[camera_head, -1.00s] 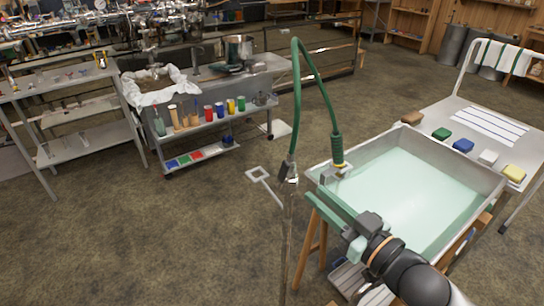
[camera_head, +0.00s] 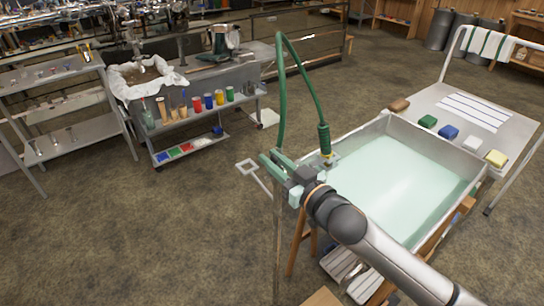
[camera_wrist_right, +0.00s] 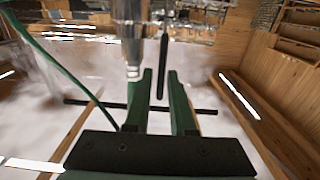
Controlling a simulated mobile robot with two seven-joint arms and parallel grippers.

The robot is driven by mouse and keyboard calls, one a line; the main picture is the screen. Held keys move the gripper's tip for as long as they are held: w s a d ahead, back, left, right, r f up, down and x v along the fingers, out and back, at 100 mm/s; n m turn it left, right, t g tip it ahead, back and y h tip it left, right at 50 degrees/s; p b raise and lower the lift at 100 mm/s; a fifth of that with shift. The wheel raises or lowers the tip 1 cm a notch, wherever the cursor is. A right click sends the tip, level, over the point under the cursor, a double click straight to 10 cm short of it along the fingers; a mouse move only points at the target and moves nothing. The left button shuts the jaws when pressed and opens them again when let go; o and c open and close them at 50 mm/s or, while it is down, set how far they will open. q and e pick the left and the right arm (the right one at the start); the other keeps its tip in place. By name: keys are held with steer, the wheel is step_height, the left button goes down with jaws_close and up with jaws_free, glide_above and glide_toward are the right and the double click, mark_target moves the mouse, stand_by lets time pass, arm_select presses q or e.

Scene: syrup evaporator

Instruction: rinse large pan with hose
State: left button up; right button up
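The large pan (camera_head: 437,143) stands on a wooden frame at the right, its inside pale green. A green hose (camera_head: 281,85) arcs up from a thin post (camera_head: 277,235) and hangs down to a dark green nozzle (camera_head: 323,140) at the pan's far left corner. My right gripper (camera_head: 271,159) has green fingers and is at the top of the post, left of the pan. In the right wrist view its fingers (camera_wrist_right: 160,78) are apart, with a thin dark bar (camera_wrist_right: 163,60) showing between them. I cannot tell whether they touch it. My left gripper is out of view.
A steel table (camera_head: 425,98) with several coloured blocks stands behind the pan. A trolley (camera_head: 185,125) with coloured cups stands at the back left, beside a grey shelf unit (camera_head: 78,133). The floor (camera_head: 150,240) at the left is open.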

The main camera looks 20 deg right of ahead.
steer(key=shift+w+a, duration=0.1)
steer(key=shift+w, duration=0.1)
jaws_close()
stand_by(1.4)
